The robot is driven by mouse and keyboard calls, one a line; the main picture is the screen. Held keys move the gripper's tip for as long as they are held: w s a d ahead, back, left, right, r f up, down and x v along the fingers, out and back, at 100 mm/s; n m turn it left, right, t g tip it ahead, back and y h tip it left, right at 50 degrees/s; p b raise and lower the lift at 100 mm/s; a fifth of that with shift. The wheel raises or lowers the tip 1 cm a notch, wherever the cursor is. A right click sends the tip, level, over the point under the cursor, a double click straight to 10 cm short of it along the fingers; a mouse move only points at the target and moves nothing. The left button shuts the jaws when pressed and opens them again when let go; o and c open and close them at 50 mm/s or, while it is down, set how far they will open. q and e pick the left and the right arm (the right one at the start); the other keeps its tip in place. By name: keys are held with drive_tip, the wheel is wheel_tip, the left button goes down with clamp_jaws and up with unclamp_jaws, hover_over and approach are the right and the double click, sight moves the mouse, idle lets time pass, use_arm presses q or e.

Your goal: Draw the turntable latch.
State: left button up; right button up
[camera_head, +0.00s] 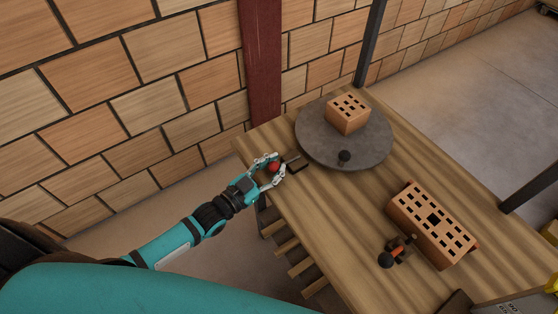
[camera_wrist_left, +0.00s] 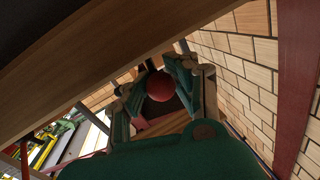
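The latch is a red ball knob (camera_head: 274,167) on a dark rod and bracket (camera_head: 293,164) at the table's left edge, beside the disc. My left gripper (camera_head: 270,169) is at the knob, its two fingers on either side. In the left wrist view the red ball (camera_wrist_left: 160,86) sits between the spread fingers, with visible gaps, so I see no firm grip. My right gripper is not in view.
A larger perforated brick (camera_head: 432,223) lies on the near right of the wooden table (camera_head: 350,208). A dark-knobbed, orange-banded tool (camera_head: 394,251) lies beside it. A brick wall (camera_head: 140,105) and a red post (camera_head: 260,60) stand behind the table. The table's middle is clear.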

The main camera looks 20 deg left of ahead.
use_arm(q)
drive_tip(key=o, duration=0.4)
drive_tip(key=shift+s+a, duration=0.25)
drive_tip(key=shift+s, duration=0.25)
drive_tip(key=shift+o, duration=1)
drive_tip(key=shift+w, duration=0.1)
drive_tip(key=shift+w+d, duration=0.15)
drive_tip(key=shift+w, duration=0.05)
drive_tip(key=v, duration=1.2)
